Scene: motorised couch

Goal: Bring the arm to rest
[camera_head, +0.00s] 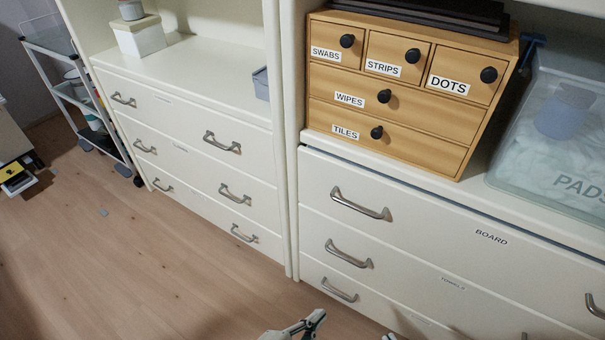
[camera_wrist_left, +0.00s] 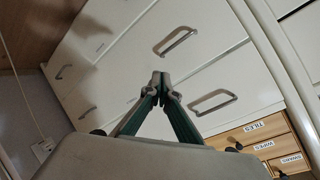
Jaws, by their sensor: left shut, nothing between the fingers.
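My left gripper (camera_head: 314,321) shows at the bottom edge of the head view, low in front of the cream drawer units. In the left wrist view its two fingers (camera_wrist_left: 160,80) meet at the tips, shut with nothing between them. It is apart from the drawer fronts (camera_wrist_left: 130,62) and handles behind it. Most of my left arm is out of the head view.
The right cream cabinet (camera_head: 440,285) has a drawer labelled BOARD, its handles sticking out. On it stand a wooden drawer box (camera_head: 330,82) and a clear PADS bin (camera_head: 545,150). A trolley (camera_head: 85,100) stands far left. Wooden floor (camera_head: 130,270) is mostly clear.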

